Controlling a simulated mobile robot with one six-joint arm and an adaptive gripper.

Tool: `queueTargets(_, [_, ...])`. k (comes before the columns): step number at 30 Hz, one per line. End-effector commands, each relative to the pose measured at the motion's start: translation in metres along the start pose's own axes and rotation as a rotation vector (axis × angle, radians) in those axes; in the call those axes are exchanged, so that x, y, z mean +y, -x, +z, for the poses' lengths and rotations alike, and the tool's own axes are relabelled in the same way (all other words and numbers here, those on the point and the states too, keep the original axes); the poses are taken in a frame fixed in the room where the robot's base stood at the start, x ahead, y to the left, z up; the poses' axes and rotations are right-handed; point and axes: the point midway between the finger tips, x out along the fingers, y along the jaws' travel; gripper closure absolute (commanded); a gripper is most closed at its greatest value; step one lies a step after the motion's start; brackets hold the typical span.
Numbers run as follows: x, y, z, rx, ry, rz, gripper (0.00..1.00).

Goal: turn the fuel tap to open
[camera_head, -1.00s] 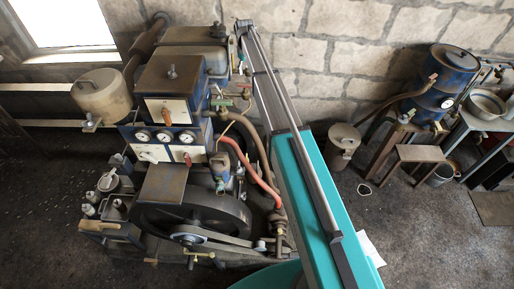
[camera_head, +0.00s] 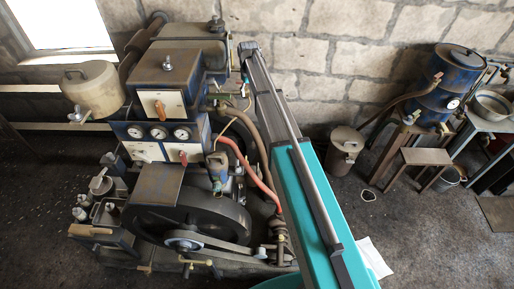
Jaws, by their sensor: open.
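The engine (camera_head: 165,130) stands at left centre against the stone wall. A cream tank (camera_head: 95,88) hangs at its left side, with a small tap (camera_head: 76,117) under it. More small fittings (camera_head: 222,106) sit at the engine's right side, near a hose. Several red or orange levers show on the engine's front panel. I cannot tell which fitting is the fuel tap, or whether it is open. My teal arm part crosses the middle of the view and covers the area right of the engine. My gripper is not seen.
A large flywheel (camera_head: 190,215) with a belt is low on the engine's front. A red hose (camera_head: 252,168) runs down its right side. A lidded can (camera_head: 345,150), a blue drum (camera_head: 447,85) and a small stool (camera_head: 424,158) stand at right.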

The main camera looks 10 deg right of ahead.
Motion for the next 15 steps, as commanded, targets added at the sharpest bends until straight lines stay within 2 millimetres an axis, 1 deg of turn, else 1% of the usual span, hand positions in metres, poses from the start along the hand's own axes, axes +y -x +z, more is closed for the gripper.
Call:
queueTargets(1, [-0.002, -0.009, 0.006, 0.0, -0.007, 0.0, 0.34])
queueTargets(15, [-0.011, -0.048, 0.043, 0.0, -0.083, 0.0, 0.34])
